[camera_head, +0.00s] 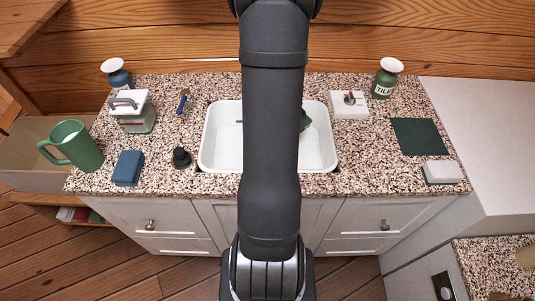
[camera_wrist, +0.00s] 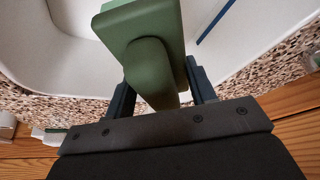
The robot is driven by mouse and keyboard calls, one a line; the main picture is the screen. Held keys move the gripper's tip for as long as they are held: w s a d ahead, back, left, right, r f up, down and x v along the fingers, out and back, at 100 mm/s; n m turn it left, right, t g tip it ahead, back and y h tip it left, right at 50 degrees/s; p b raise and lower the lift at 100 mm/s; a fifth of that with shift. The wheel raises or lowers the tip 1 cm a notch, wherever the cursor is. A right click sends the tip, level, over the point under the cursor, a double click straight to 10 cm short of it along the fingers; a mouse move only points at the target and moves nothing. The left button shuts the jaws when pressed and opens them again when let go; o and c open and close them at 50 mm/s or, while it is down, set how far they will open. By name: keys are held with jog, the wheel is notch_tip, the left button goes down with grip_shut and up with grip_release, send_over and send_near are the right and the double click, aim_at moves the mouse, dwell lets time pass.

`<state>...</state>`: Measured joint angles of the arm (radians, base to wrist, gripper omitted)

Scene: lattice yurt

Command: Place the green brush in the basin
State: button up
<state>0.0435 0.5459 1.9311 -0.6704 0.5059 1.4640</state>
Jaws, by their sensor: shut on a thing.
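The green brush (camera_wrist: 145,40) is held between the two dark fingers of my gripper (camera_wrist: 160,78) in the wrist view, its rounded handle toward me and its block-like head beyond. The white basin (camera_head: 320,150) is set into the speckled counter in the head view, and its inner wall fills much of the wrist view (camera_wrist: 60,60) behind the brush. In the head view a bit of the brush (camera_head: 305,121) shows right of my arm, over the basin's right part. My arm hides the gripper there and the basin's middle. I cannot tell the brush's height above the basin floor.
A thin blue stick (camera_wrist: 215,20) shows in the basin. Left of it are a dark stopper-like piece (camera_head: 181,158), a blue block (camera_head: 128,168) and a green mug (camera_head: 75,146). Right are a white dish (camera_head: 350,105), a green bottle (camera_head: 385,80) and a green cloth (camera_head: 418,136).

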jog(key=m, duration=0.1)
jog(key=s+d+m+g, duration=0.1)
jog(key=m, duration=0.1)
jog(key=shift+f, duration=0.35)
jog(key=f+m, duration=0.1)
jog(key=f, duration=0.2)
jog(key=d+f+m+g, duration=0.1)
jog(key=f, duration=0.3)
jog(key=s+f+m, duration=0.1)
jog(key=f+m, duration=0.1)
jog(key=f, duration=0.1)
jog(key=shift+s+d+f+g+h, duration=0.15)
jog(key=shift+f+g+h, duration=0.1)
jog(key=shift+g+h, duration=0.15)
jog(key=shift+f, duration=0.15)
jog(key=o, duration=0.9)
jog(key=v, duration=1.2)
jog(key=shift+r, duration=0.25)
